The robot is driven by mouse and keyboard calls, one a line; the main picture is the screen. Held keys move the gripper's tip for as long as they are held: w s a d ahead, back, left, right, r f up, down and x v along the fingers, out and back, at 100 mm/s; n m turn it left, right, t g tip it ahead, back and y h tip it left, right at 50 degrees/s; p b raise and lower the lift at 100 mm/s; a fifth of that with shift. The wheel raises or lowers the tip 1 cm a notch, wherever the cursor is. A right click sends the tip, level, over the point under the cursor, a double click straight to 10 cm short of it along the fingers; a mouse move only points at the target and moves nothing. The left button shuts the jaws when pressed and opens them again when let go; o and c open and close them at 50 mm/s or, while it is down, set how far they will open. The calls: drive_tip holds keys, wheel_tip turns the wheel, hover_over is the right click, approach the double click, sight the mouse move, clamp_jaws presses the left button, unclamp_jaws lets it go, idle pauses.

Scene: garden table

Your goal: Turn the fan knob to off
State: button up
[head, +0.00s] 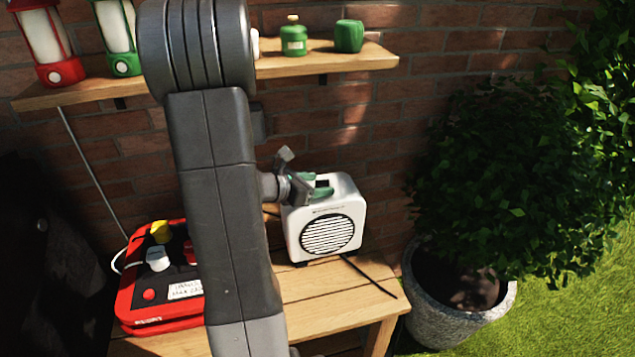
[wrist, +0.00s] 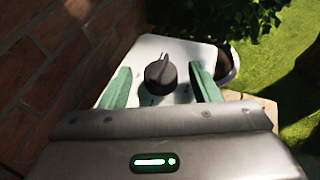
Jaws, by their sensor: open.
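The fan (head: 327,222) is a white box with a round black grille, standing on the wooden table. Its top also shows in the wrist view (wrist: 185,52). The fan knob (wrist: 160,75) is black with a raised grip bar and sits on the fan's top. My gripper (wrist: 158,84) is open, with one green finger on each side of the knob and a gap on both sides. In the head view my gripper (head: 318,191) is just over the fan's top, and the knob is mostly hidden there. I cannot tell the knob's setting.
A red box with knobs (head: 150,322) stands left on the table (head: 320,297). A shelf (head: 350,60) above holds lanterns, a green canister (head: 293,40) and a green pot (head: 349,36). A brick wall is behind. A potted bush (head: 457,325) stands to the right.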

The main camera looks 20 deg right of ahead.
drive_tip(key=shift+w+d+f, duration=0.1)
drive_tip(key=shift+d, duration=0.2)
drive_tip(key=c, duration=1)
drive_tip(key=shift+f+b, duration=0.15)
drive_tip(key=shift+b, duration=0.3)
